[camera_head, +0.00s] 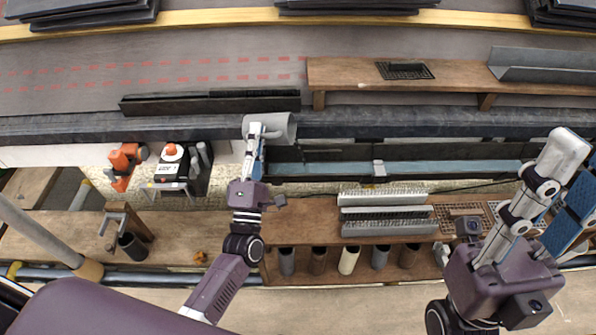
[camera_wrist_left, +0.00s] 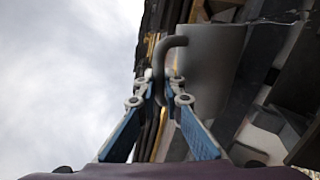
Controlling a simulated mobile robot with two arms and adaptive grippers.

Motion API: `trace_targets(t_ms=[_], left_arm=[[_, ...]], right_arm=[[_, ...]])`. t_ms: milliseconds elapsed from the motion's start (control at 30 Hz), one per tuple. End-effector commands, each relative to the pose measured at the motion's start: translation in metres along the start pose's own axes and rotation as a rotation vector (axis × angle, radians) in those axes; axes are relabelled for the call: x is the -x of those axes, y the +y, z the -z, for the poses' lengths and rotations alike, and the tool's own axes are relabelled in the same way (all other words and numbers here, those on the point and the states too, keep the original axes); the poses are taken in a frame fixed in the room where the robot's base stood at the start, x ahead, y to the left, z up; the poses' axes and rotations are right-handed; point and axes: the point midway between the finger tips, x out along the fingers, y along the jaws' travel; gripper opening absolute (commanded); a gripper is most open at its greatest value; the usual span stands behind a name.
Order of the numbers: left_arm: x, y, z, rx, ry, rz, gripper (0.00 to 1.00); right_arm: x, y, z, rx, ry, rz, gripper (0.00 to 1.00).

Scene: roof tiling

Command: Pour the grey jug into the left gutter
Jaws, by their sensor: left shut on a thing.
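The grey jug (camera_head: 270,127) is held at the dark roof edge, lying tilted over with its body pointing right. My left gripper (camera_head: 257,137) is shut on its dark handle; the left wrist view shows the handle (camera_wrist_left: 163,62) between the fingertips (camera_wrist_left: 160,88) and the jug body (camera_wrist_left: 208,62) behind it. I cannot see inside the jug or any flow. A dark gutter-like strip (camera_head: 60,130) runs along the roof edge to the left; which part is the left gutter is unclear. My right gripper (camera_head: 574,165) is at the right edge, fingers spread, apparently empty.
A long black piece (camera_head: 205,103) lies just above the jug. A wooden plank (camera_head: 440,75) with a grate and a metal trough is on the roof at right.

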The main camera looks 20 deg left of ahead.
Motion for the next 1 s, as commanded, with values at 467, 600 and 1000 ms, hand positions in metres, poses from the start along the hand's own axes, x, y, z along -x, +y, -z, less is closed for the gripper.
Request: trace_targets(t_ms=[467, 600, 1000], left_arm=[[-0.0013, -0.0009, 0.0041, -0.052, -0.028, -0.006, 0.00], [-0.0012, -0.0010, 0.0058, -0.067, -0.036, -0.008, 0.00], [0.0004, -0.0015, 0.0080, -0.109, -0.059, -0.010, 0.00]], right_arm=[[0.0006, 0.0000, -0.0002, 0.000, 0.000, 0.000, 0.29], [0.0008, -0.0001, -0.0002, 0.000, 0.000, 0.000, 0.29], [0.0009, 0.0000, -0.0002, 0.000, 0.000, 0.000, 0.29]])
